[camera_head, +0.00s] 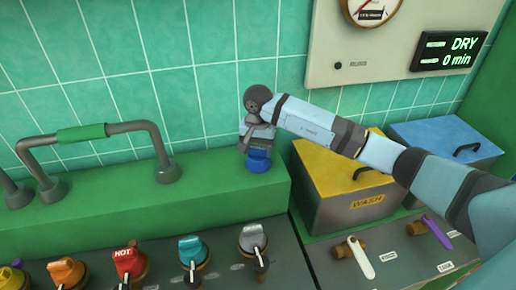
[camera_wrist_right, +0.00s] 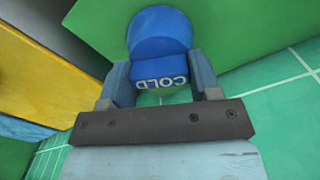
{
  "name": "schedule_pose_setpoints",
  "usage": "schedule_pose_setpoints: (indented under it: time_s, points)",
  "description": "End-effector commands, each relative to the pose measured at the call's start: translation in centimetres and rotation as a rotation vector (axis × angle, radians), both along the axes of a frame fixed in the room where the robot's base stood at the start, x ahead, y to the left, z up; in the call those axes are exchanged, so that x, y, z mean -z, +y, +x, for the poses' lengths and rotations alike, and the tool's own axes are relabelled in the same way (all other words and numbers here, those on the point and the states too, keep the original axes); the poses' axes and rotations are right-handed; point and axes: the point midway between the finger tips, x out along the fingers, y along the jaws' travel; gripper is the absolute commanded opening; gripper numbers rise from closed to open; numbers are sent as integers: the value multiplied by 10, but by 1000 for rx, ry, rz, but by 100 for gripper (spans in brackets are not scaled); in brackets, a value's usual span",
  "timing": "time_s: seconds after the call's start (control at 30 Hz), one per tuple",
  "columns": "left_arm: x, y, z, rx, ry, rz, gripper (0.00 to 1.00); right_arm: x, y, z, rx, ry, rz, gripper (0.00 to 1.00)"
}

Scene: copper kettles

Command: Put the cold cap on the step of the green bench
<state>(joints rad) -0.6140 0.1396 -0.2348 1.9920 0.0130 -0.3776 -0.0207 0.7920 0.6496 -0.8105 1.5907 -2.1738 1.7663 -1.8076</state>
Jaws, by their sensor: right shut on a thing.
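The blue cold cap (camera_head: 258,160) is at the right end of the green bench's raised step (camera_head: 215,180), at or just above its top. Its "COLD" lettering shows upside down in the right wrist view (camera_wrist_right: 160,40). My right gripper (camera_head: 254,150) points down and is shut on the cap. In the right wrist view its two fingers (camera_wrist_right: 160,80) sit on either side of the cap. Whether the cap's underside touches the step is hard to tell. My left gripper is not in view.
A row of valves with coloured handles, including a red "HOT" one (camera_head: 129,262), lies in front of the step. A grey pipe with a green grip (camera_head: 82,132) stands at left. The yellow "WASH" box (camera_head: 335,175) and blue box (camera_head: 435,140) are at right.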

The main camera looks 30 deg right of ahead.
Motion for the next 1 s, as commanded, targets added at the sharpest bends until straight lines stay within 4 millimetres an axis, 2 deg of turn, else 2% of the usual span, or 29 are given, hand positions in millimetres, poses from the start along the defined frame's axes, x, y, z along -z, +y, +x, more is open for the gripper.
schedule_pose_setpoints:
  time_s: [0.07,0.1,0.2,0.23,0.5,0.63,0.77,1.0]
  points:
    - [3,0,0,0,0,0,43,2,0,0,0,-1,0,36]
    - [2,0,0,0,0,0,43,2,0,0,0,-1,0,60]
    - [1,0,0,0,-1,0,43,1,0,0,0,-1,1,83]
    - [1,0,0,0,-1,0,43,1,0,0,0,-1,1,87]
    - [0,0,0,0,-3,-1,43,1,0,0,0,0,0,87]
    - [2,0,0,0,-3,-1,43,-8,0,1,0,-1,0,87]
    - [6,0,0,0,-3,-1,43,-31,0,1,0,-4,0,87]
    - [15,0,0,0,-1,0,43,-87,0,1,-1,-5,0,87]
